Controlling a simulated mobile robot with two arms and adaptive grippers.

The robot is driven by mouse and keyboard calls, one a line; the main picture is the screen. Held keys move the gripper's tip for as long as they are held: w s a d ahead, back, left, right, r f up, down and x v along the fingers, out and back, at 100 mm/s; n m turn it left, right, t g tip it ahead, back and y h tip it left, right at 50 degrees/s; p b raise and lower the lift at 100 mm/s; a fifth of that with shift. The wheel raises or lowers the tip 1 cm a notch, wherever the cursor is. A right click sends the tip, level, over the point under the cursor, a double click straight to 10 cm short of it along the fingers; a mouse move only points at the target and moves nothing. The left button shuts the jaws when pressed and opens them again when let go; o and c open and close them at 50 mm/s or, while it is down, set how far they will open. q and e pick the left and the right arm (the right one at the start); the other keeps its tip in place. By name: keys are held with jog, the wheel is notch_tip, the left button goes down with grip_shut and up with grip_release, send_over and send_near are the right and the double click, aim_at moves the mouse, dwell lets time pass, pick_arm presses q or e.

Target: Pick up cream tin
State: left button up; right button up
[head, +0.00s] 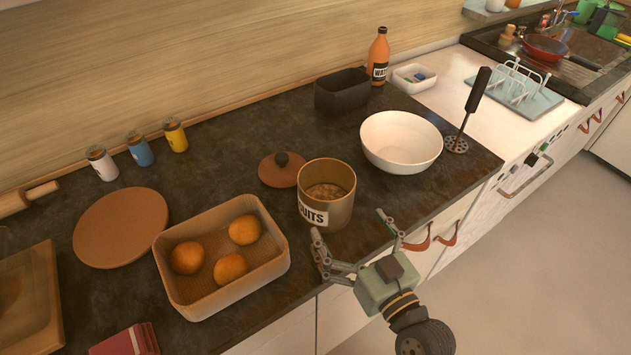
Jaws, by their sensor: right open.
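A round open tin (340,214), cream to tan in colour, stands upright on the dark counter with biscuits inside. Its pale label shows the letters "UITS". A brown lid with a dark knob (281,169) lies on the counter just behind and left of it. My right gripper (348,224) is open and empty at the front of the tin. Its fingers are spread, one near the label and one to the right of the tin. I cannot tell whether they touch it. My left gripper is not in view.
A basket (222,294) with three orange-brown round items stands left of the tin. A white bowl (401,142) and an upright dark-handled masher (468,110) stand right. A black container (342,91) is behind. The counter's front edge is close.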

aim_at(332, 205)
jog(key=shift+w+a, duration=0.25)
jog(key=shift+w, duration=0.25)
jog(key=shift+w+a+r, duration=0.1)
jog(key=shift+w+a, duration=0.05)
jog(key=shift+w, duration=0.1)
jog(key=shift+w+a+p, duration=0.25)
jog(key=shift+w+p, duration=0.15)
jog(key=shift+w, duration=0.05)
jog(key=x, duration=0.4)
jog(key=shift+f+p, duration=0.35)
jog(key=shift+p, duration=0.05)
jog(key=shift+w+a, duration=0.15)
jog(key=shift+w, duration=0.05)
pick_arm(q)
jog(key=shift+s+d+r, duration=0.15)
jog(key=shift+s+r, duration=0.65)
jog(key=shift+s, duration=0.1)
pick_arm(e)
jog(key=c, duration=1.1)
